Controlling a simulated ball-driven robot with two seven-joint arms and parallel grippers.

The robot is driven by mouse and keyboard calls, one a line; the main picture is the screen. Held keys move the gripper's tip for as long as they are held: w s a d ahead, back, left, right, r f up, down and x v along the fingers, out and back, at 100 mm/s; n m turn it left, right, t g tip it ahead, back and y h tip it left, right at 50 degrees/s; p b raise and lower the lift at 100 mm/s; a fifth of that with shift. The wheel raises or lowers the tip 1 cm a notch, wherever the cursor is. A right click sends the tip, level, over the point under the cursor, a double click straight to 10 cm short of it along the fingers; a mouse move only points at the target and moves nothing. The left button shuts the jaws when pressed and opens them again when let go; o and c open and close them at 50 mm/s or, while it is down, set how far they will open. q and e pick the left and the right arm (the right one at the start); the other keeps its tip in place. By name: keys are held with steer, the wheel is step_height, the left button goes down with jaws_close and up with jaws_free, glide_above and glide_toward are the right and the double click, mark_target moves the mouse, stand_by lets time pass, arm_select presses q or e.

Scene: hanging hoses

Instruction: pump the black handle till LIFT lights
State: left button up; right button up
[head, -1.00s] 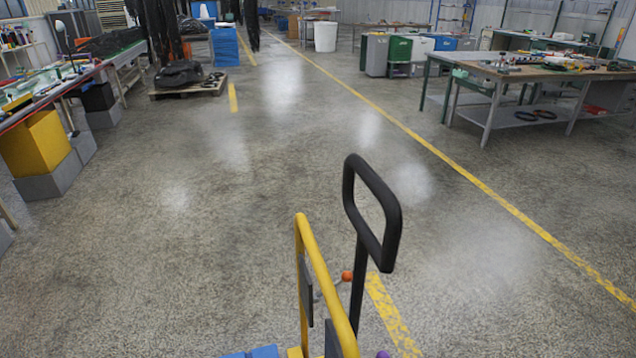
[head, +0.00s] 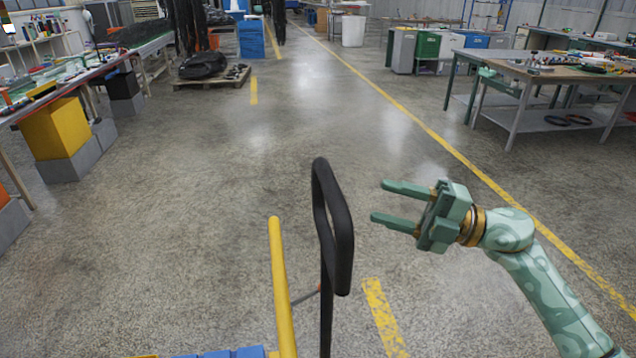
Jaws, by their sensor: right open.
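The black handle (head: 344,240) is a looped grip on a black shaft, standing up in the lower middle of the head view. My right gripper (head: 382,203) is to the right of the handle's loop, with its two fingers pointing left toward it. The fingers are apart and empty, and a gap shows between the fingertips and the handle. A yellow bar (head: 281,290) stands just left of the handle. I cannot make out a LIFT light. My left gripper is out of view.
Blue blocks (head: 235,353) show at the bottom edge beside the yellow bar. A workbench (head: 540,78) stands at the right. A long bench at the left has a yellow box (head: 58,130) under it. The floor between is clear.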

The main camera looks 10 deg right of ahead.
mark_target(321, 185)
steer(key=x, duration=1.2)
steer(key=shift+w+a, duration=0.15)
steer(key=shift+a, duration=0.1)
